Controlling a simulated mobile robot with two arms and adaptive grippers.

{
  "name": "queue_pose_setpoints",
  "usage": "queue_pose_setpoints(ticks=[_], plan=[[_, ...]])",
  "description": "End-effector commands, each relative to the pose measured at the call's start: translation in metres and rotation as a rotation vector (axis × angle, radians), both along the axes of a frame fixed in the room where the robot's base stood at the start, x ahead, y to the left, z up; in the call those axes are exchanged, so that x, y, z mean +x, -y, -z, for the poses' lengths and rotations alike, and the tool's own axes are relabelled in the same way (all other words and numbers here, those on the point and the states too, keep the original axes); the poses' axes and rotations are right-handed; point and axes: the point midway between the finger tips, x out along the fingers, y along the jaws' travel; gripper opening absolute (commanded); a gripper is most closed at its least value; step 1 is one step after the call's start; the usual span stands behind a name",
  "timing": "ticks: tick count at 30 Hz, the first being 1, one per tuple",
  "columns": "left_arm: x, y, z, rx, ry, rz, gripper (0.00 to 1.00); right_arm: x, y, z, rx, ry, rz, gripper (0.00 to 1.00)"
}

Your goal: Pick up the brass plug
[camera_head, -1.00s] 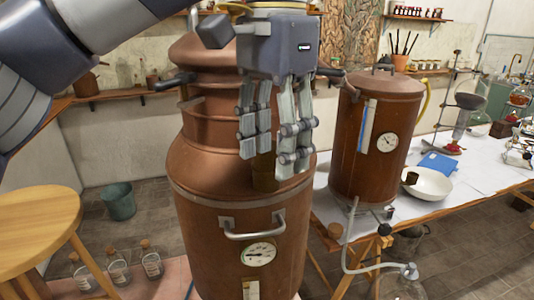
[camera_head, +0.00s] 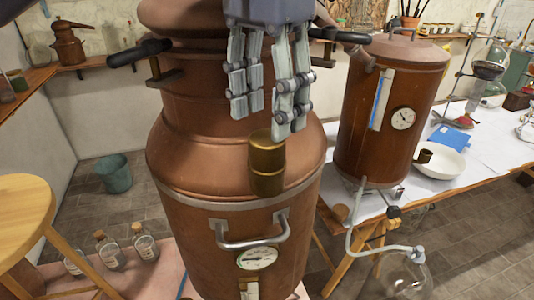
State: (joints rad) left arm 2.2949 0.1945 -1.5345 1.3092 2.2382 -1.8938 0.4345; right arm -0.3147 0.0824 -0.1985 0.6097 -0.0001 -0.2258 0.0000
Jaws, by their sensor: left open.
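The brass plug (camera_head: 267,168) is a short brass cylinder with a raised band. It stands upright at the front of the sloping shoulder of the large copper still (camera_head: 225,160). My left gripper (camera_head: 265,118) hangs down from the top of the picture with its two grey fingers apart. Its fingertips are just above the plug in the picture, with nothing between them. The right finger overlaps the plug's top edge in the picture; I cannot tell whether they touch. My right gripper is not in view.
A smaller copper vessel (camera_head: 380,125) stands on the table to the right. Near it are a white bowl (camera_head: 440,170) with a small brass cup-like piece and a blue book (camera_head: 450,137). The still has a front handle (camera_head: 250,240) and black-gripped side handles. A wooden stool (camera_head: 25,215) is left.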

Motion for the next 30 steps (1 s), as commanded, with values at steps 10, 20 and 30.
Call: queue_pose_setpoints(ticks=[10, 20, 30], plan=[[-0.004, -0.001, 0.029, 0.004, -0.001, 0.000, 0.50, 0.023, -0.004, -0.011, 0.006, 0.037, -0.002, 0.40], [-0.004, 0.000, 0.058, -0.001, -0.001, 0.001, 0.50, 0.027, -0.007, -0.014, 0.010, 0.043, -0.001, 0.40], [-0.004, 0.000, 0.057, -0.001, -0.001, 0.001, 0.12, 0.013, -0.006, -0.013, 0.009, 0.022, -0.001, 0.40]])
